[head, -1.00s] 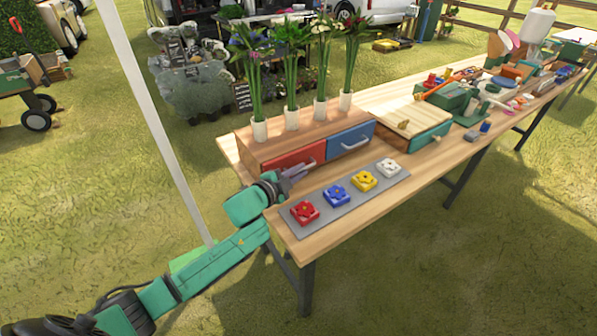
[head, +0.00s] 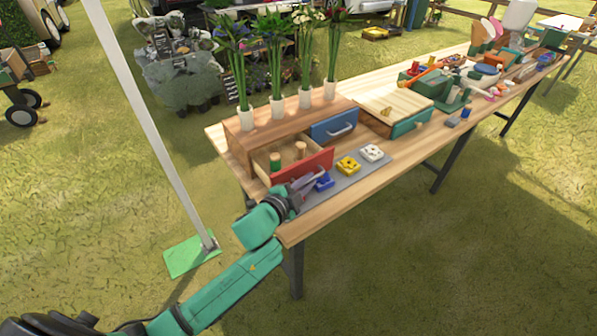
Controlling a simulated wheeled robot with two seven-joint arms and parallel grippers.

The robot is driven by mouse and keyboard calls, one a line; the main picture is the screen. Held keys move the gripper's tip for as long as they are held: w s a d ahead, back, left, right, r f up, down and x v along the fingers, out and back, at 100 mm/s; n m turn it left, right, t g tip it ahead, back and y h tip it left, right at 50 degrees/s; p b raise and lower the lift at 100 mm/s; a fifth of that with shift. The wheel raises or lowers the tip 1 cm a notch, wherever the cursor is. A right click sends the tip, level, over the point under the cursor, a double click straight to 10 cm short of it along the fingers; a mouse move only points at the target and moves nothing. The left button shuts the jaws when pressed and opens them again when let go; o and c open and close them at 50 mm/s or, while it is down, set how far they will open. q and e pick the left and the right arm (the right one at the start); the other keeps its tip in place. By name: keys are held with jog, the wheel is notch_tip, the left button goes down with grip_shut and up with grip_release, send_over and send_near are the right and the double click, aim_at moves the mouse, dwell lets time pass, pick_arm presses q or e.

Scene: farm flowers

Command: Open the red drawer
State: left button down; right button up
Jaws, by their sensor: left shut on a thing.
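The red drawer (head: 304,166) is pulled out of the wooden cabinet (head: 236,138) on the table. Its open inside shows a green item (head: 275,161) and a light wooden item (head: 300,149). My left gripper (head: 306,181) is at the drawer's red front, shut on its handle, which is mostly hidden by the fingers. The blue drawer (head: 334,124) beside it is shut. My right gripper does not show.
A grey mat with a blue flower block (head: 324,181), a yellow one (head: 348,166) and a white one (head: 372,153) lies in front of the drawers. Several flower vases stand on the cabinet. A wooden-topped green box (head: 398,104) and tools fill the table to the right.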

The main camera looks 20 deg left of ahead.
pick_arm(q)
jog(key=shift+s+d, duration=0.3)
jog(key=c, duration=0.9)
grip_release()
jog(key=shift+w+a, duration=0.1)
jog(key=b+v, duration=0.1)
jog(key=v, duration=1.3)
jog(key=shift+s+r, duration=0.1)
jog(key=shift+s, duration=0.2)
